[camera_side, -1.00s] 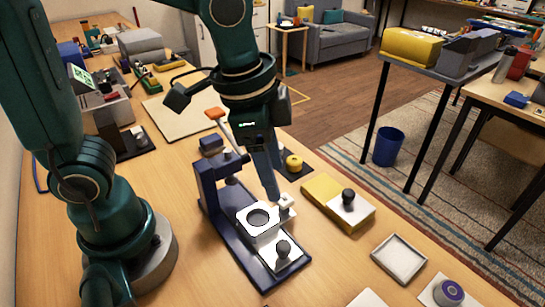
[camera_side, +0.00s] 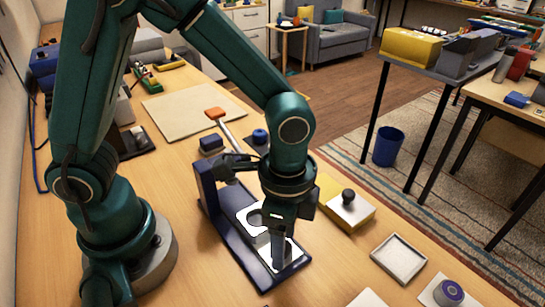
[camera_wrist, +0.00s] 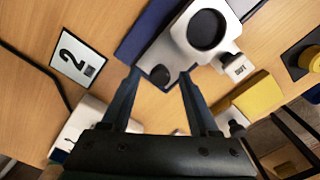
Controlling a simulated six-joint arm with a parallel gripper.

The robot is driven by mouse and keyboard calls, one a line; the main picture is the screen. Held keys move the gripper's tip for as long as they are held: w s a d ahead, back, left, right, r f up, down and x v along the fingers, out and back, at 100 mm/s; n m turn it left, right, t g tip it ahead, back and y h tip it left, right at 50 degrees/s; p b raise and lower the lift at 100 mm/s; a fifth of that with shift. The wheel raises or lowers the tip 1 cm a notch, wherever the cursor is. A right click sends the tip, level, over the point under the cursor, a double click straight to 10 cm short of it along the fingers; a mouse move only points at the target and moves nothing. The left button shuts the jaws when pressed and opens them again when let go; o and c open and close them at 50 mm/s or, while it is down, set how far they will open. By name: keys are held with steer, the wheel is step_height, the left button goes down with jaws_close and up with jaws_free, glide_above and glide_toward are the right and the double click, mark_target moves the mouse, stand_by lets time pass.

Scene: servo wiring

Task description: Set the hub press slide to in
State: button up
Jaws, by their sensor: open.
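The hub press is a dark blue frame (camera_side: 208,190) on a long blue base on the table. Its white slide (camera_side: 243,213) has a round dark hole and lies along the base, on the front side of the upright.
A yellow block with a white plate and black knob (camera_side: 348,205) stands close right of the press. An empty tray (camera_side: 398,259) and a purple round part (camera_side: 448,292) lie front right. An orange-handled tool (camera_side: 216,114) lies behind.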

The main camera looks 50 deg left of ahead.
jaws_close()
stand_by(1.4)
